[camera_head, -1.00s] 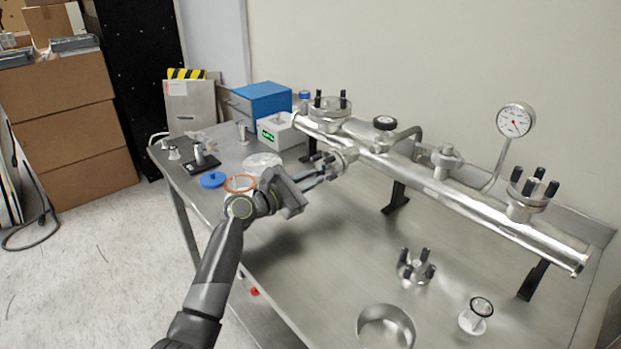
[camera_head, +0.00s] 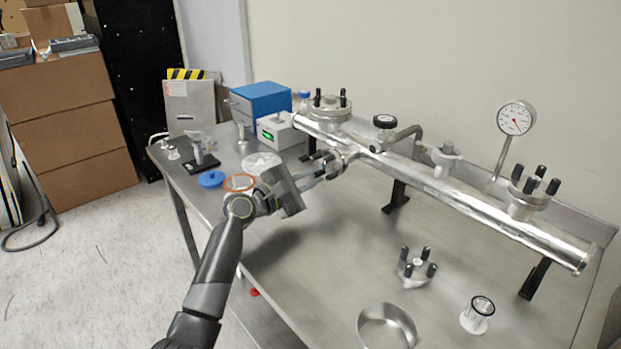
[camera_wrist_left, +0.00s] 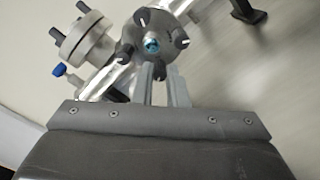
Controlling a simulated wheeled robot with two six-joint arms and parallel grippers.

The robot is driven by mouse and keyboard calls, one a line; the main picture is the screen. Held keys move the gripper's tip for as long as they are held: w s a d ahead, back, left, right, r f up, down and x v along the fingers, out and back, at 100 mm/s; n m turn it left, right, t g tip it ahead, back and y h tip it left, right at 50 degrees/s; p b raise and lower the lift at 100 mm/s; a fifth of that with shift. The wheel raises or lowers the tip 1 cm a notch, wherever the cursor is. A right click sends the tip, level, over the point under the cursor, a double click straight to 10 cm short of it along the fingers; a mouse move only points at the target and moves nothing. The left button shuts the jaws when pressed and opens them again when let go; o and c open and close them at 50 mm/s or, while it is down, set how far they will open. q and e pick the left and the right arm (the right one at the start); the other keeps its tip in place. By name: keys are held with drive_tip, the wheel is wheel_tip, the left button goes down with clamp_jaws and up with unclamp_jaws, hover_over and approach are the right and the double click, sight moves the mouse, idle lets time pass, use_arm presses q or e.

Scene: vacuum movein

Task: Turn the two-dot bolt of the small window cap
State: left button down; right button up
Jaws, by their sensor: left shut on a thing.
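The small window cap (camera_head: 345,153) is a round metal flange on the near side of the long pipe. In the left wrist view the cap (camera_wrist_left: 130,45) faces me with a blue window (camera_wrist_left: 152,45) at its centre and several dark bolts around it. My left gripper (camera_head: 326,171) reaches the cap from the front. In the left wrist view its fingers (camera_wrist_left: 161,75) are shut on the dark bolt (camera_wrist_left: 158,71) at the cap's lower edge. The fingers partly hide this bolt, and I cannot read its dots. My right gripper is not in view.
The metal pipe (camera_head: 455,197) runs across the table on black supports (camera_head: 396,197). A loose bolted flange (camera_head: 416,267), a metal ring (camera_head: 387,328) and a small white fitting (camera_head: 477,315) stand at the front right. The table's middle is clear.

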use_arm(q)
drive_tip(key=c, duration=1.4)
unclamp_jaws()
drive_tip(key=shift+c, duration=0.2)
drive_tip(key=p+v, duration=0.1)
drive_tip(key=v, duration=1.6)
drive_tip(key=shift+s+a, duration=0.15)
drive_tip(key=shift+s, duration=0.05)
